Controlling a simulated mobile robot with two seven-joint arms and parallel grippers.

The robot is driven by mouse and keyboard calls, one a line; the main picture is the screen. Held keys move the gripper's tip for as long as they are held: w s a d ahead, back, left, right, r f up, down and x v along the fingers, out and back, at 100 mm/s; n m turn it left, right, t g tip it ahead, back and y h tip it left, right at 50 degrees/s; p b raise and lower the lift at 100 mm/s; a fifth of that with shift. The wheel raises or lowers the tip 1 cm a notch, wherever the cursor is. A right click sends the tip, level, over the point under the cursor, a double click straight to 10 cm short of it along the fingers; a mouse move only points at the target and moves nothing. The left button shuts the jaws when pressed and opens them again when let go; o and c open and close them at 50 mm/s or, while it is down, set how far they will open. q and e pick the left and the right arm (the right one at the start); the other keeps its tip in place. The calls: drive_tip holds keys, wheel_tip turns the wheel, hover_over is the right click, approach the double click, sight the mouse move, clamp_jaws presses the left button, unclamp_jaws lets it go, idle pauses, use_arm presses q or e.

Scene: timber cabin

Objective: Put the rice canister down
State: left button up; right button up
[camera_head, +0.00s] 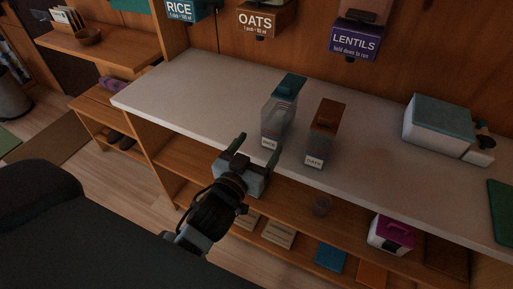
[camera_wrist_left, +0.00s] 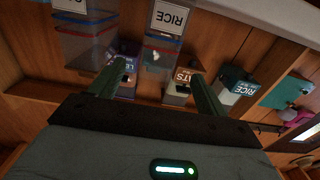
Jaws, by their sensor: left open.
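The rice canister (camera_head: 280,117) is a clear box with a teal lid and a RICE label. It stands upright on the white counter (camera_head: 200,97), near the front edge. It also shows upside down at the top of the left wrist view (camera_wrist_left: 165,48), with red and blue lines on its wall. My left gripper (camera_head: 257,143) is open and empty just in front of the canister, at the counter's front edge. Its two fingers (camera_wrist_left: 158,72) are apart, with nothing held between them. My right gripper is not in view.
The brown-lidded oats canister (camera_head: 327,125) stands close on the right. Wall dispensers for rice (camera_head: 180,11), oats (camera_head: 262,20) and lentils (camera_head: 353,42) hang behind. A teal-lidded white box (camera_head: 438,125) is farther right. The counter's left part is clear; shelves below hold several things.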

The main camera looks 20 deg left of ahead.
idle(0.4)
use_arm(q)
drive_tip(key=s+a+f+m+g, duration=0.1)
drive_tip(key=s+f+g, duration=0.7)
drive_tip(key=s+f, duration=1.6)
drive_tip(key=shift+a+f+h, duration=0.2)
drive_tip(key=shift+f+h, duration=0.2)
drive_tip(key=shift+f, duration=0.4)
drive_tip(key=shift+o, duration=0.2)
drive_tip(key=s+f+g, duration=0.2)
drive_tip(key=s+f, duration=0.2)
drive_tip(key=s, duration=0.6)
drive_tip(key=shift+s+a, duration=0.25)
drive_tip(key=shift+a, duration=0.05)
drive_tip(key=shift+o, duration=0.2)
